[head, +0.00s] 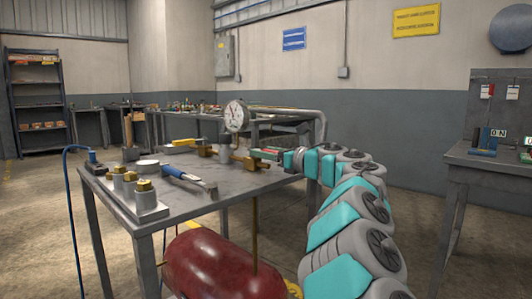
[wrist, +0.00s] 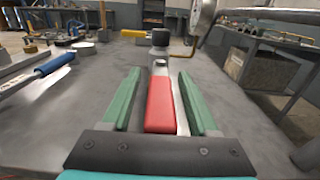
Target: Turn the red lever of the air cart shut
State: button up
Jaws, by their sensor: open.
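The red lever (wrist: 159,103) lies between the two green fingers of my open gripper (wrist: 159,75) in the wrist view, with a narrow gap on each side. Its grey metal neck (wrist: 160,67) runs to a dark round cap (wrist: 160,37) beyond the fingertips. In the head view my gripper (head: 267,154) reaches in from the right over the cart top's edge, at the brass pipe fittings (head: 246,161); the lever is mostly hidden there by the fingers. The air cart has a grey top (head: 190,196), a dial gauge (head: 235,116) and a red tank (head: 221,268) below.
A blue-handled tool (head: 185,176) and a block with brass fittings (head: 136,196) lie on the cart top. A blue hose (head: 69,200) hangs at its left. A bent grey pipe (head: 300,112) runs behind my gripper. Another bench (head: 485,155) stands at the right.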

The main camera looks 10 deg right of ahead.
grip_shut()
dwell(0.5)
dwell(0.9)
